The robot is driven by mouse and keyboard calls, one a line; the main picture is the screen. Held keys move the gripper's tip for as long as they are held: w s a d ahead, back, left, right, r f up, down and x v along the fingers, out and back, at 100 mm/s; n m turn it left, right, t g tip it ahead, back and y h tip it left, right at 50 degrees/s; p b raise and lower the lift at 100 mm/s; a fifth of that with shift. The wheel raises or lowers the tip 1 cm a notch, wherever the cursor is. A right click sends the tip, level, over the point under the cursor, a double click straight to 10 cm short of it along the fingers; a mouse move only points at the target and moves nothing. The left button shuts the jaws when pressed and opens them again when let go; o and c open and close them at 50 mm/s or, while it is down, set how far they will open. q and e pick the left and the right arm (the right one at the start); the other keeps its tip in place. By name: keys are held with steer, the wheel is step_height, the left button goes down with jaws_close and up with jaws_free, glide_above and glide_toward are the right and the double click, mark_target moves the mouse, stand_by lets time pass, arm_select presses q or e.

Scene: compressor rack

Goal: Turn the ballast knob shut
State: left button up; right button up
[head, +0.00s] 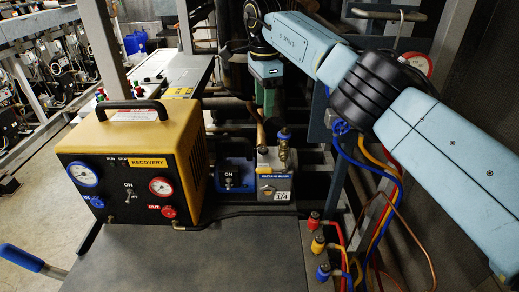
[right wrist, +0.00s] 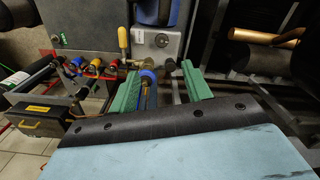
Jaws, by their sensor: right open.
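The grey vacuum pump (head: 275,183) stands right of the yellow recovery unit in the head view. A small blue knob (head: 285,133) sits on a brass fitting on its top; I cannot tell for certain that this is the ballast knob. My right gripper (head: 270,103) reaches down behind the pump in the head view, partly hidden there. In the right wrist view its green fingers (right wrist: 160,90) are apart. A blue curved part (right wrist: 149,80) and a brass piece show between or beyond them; I cannot see contact. My left gripper is out of view.
The yellow and black recovery unit (head: 135,165) with two gauges stands left of the pump. Red, yellow and blue hose fittings (head: 318,243) stand at the front right, with hoses rising behind. The dark front shelf (head: 200,260) is mostly clear. Rack posts and pipes crowd the back.

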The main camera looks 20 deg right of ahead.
mark_target(263, 149)
step_height(263, 149, down, 13)
steer(key=shift+w+r+b, duration=0.15)
steer(key=shift+b, duration=0.5)
steer(key=shift+f, duration=0.7)
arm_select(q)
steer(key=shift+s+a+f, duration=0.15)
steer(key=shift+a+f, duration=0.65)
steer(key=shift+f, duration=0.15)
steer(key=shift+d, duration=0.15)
arm_select(e)
steer(key=shift+c, duration=0.3)
steer(key=c, duration=0.9)
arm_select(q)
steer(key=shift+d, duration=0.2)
arm_select(e)
steer(key=shift+c, duration=0.2)
